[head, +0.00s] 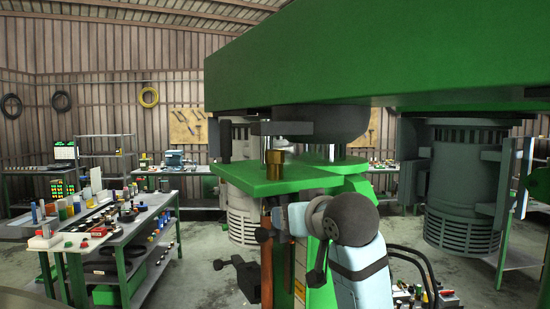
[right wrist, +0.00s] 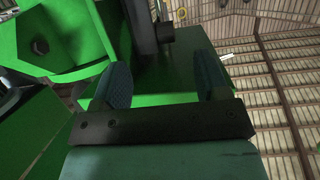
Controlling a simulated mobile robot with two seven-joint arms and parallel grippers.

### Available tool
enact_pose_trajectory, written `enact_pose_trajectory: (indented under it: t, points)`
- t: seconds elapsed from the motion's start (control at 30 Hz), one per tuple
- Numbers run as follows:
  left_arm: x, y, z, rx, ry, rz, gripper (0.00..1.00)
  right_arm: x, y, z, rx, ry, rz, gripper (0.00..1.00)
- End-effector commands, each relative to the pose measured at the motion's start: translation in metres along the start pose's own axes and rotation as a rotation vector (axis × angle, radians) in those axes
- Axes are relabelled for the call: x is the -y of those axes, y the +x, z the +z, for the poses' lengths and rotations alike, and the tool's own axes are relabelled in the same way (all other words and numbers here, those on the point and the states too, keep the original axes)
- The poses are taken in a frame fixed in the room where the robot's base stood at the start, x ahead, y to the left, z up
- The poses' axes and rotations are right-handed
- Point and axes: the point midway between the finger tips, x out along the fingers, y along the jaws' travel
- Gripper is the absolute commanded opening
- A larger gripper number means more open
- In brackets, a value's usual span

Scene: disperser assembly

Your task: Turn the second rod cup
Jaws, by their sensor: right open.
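A brass, nut-like cup (head: 274,164) stands around a thin metal rod (head: 265,130) on a green plate (head: 282,183) of the machine in the head view. I take it for a rod cup; I cannot tell whether it is the second one. My right gripper (right wrist: 162,78) is open in the right wrist view, with nothing seen between its two blue-grey fingers. It faces green machine surfaces, and no brass cup shows there. In the head view my right arm stands below the plate, and its fingers cannot be made out. My left gripper is in neither view.
A large green beam (head: 390,60) spans the top right of the head view, over a dark motor (head: 465,185). A table (head: 140,235) with many small parts stands at the left. Open floor lies between it and the machine.

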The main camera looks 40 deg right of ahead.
Motion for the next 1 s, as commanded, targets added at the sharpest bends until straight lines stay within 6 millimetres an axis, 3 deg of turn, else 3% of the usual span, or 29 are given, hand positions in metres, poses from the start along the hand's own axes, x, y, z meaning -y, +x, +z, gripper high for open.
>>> enact_pose_trajectory:
  t: [0.03, 0.13, 0.23, 0.37, 0.7, 1.0]
  points:
    - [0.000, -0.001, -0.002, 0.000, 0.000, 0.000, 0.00, -0.002, -0.021, -0.027, -0.066, -0.004, -0.030, 0.68]
    - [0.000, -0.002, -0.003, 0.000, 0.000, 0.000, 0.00, -0.003, -0.059, -0.062, -0.168, -0.021, -0.091, 0.68]
    - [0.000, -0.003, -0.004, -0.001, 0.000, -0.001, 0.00, -0.003, -0.085, -0.083, -0.237, -0.038, -0.133, 0.68]
    - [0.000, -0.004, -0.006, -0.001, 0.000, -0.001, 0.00, -0.002, -0.100, -0.093, -0.272, -0.048, -0.156, 0.68]
    - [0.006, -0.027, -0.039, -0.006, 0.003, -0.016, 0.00, 0.002, -0.076, -0.106, -0.264, -0.047, -0.159, 0.68]
    - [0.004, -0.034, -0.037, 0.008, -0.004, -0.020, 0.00, 0.013, -0.013, -0.118, -0.268, -0.047, -0.159, 0.68]
